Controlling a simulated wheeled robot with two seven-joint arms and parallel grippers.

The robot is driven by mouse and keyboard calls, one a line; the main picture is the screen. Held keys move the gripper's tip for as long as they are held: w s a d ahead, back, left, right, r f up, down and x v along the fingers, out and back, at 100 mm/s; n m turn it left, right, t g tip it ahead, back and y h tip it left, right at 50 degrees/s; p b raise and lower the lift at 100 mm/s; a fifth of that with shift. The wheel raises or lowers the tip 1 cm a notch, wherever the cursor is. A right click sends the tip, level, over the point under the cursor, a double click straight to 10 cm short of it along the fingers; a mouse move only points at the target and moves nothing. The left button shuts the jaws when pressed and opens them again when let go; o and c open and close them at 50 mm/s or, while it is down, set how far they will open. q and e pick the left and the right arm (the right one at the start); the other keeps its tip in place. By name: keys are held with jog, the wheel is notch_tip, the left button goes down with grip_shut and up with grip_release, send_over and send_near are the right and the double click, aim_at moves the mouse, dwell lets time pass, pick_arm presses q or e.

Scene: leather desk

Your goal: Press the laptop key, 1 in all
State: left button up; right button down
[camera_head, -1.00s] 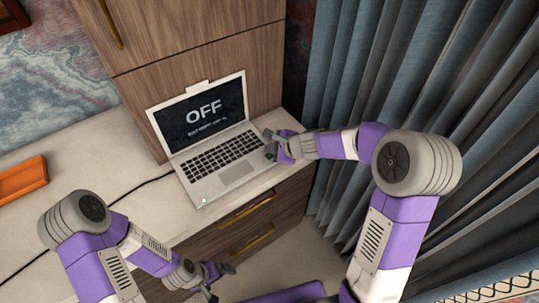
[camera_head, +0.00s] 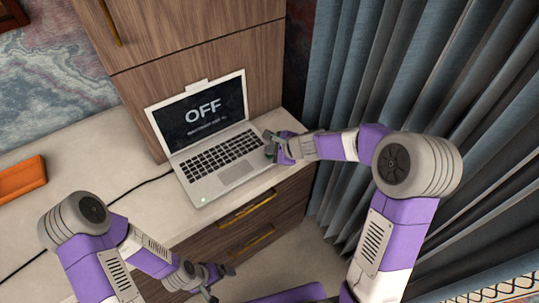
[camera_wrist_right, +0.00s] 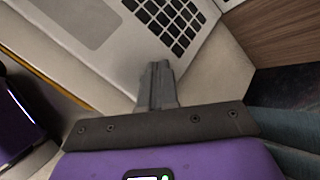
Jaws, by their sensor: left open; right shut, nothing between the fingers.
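The laptop (camera_head: 201,187) stands open on the desk, and its dark screen (camera_head: 203,110) reads OFF with a smaller line of text below. A small greenish spot (camera_head: 203,200) shows at the front left corner of its base. My right gripper (camera_head: 269,143) is at the right edge of the laptop, beside the keyboard. In the right wrist view its fingers (camera_wrist_right: 158,70) are shut and empty, with the tips by the laptop's edge near the black keys (camera_wrist_right: 172,18). I cannot tell whether they touch it. My left gripper (camera_head: 223,282) is open and empty, in front of the desk.
An orange tray-like object (camera_head: 22,180) lies on the desk at the left. Wooden cabinet panels (camera_head: 205,40) rise behind the laptop. Blue-grey curtains (camera_head: 400,90) hang to the right. Drawers with brass handles (camera_head: 245,208) are below.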

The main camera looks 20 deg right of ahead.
aim_at(271, 157)
jog(key=shift+f+b, duration=0.35)
jog(key=shift+b, duration=0.05)
dwell(0.4)
jog(key=shift+r, duration=0.1)
jog(key=shift+r+p, duration=0.7)
jog(key=shift+p, duration=0.05)
jog(key=shift+r, duration=0.1)
notch_tip(271, 157, up, 5)
jog(key=p, duration=0.5)
dwell(0.7)
